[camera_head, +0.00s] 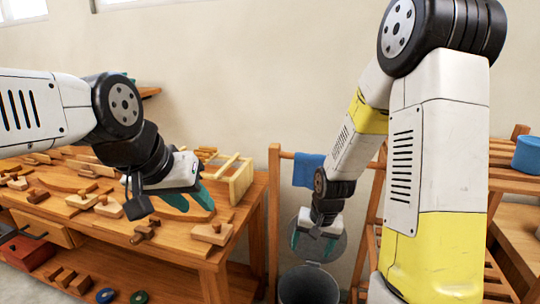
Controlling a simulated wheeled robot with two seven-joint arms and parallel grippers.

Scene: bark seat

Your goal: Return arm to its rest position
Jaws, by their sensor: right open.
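My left arm comes in from the left over the wooden workbench (100,235). My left gripper (186,199) has teal fingers and is above the right part of the bench top. Its fingers overlap in this view, so I cannot tell how far apart they are. My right arm comes down from the upper right. My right gripper (314,243) points downward, open, with its teal fingers apart and nothing seen between them. It shows above a dark grey bin (308,287) and in front of a round grey lid (334,249).
Several wooden blocks and tools, such as a knobbed block (212,232), lie on the bench. A wooden frame (239,180) stands at its back right. A blue cloth (308,169) hangs on a wooden rack (274,215). A blue round container (527,155) is at the far right.

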